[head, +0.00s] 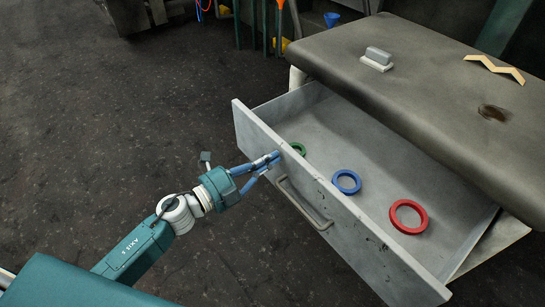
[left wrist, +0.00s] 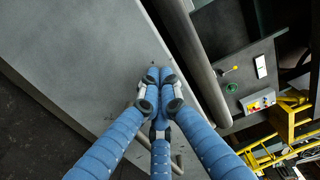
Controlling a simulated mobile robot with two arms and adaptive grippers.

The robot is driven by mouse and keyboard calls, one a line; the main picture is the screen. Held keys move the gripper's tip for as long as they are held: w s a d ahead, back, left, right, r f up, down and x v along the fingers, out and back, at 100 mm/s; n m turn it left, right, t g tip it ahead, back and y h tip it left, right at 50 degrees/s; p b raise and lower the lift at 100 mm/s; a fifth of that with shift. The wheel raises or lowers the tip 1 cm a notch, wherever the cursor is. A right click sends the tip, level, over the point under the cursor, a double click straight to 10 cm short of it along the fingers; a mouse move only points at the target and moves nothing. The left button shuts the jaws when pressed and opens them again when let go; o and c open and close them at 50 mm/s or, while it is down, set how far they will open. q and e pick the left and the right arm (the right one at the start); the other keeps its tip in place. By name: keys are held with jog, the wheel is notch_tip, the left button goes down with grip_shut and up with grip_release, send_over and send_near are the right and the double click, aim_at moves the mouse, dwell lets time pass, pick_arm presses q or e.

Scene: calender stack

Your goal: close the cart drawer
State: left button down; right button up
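The grey cart drawer (head: 345,220) stands pulled out from under the dark cart top, its front panel facing lower left. A bar handle (head: 303,204) is on the front panel. A green ring (head: 298,149), a blue ring (head: 346,182) and a red ring (head: 409,217) lie inside. My left gripper (head: 274,158) is at the front panel, beyond the handle's upper left end; I cannot tell whether it touches. In the left wrist view its blue fingers (left wrist: 159,75) meet at the tips, with nothing visible between them, over a grey panel (left wrist: 95,55). My right gripper is not in view.
On the cart top lie a grey block (head: 377,59) and a tan zigzag piece (head: 495,68). Tool-like items with coloured handles stand behind the cart. The dark floor left of the drawer is clear. Yellow frames (left wrist: 285,125) show in the left wrist view.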

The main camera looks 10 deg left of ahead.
pick_arm(q)
jog(key=shift+w+d, duration=0.3)
jog(key=shift+w, duration=0.05)
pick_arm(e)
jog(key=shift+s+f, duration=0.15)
pick_arm(q)
jog(key=shift+w, duration=0.1)
jog(key=shift+w+d, duration=0.15)
jog(key=shift+d, duration=0.05)
jog(key=b+x, duration=0.3)
jog(key=x, duration=2.3)
jog(key=shift+w+r+b, duration=0.25)
jog(key=shift+b, duration=0.05)
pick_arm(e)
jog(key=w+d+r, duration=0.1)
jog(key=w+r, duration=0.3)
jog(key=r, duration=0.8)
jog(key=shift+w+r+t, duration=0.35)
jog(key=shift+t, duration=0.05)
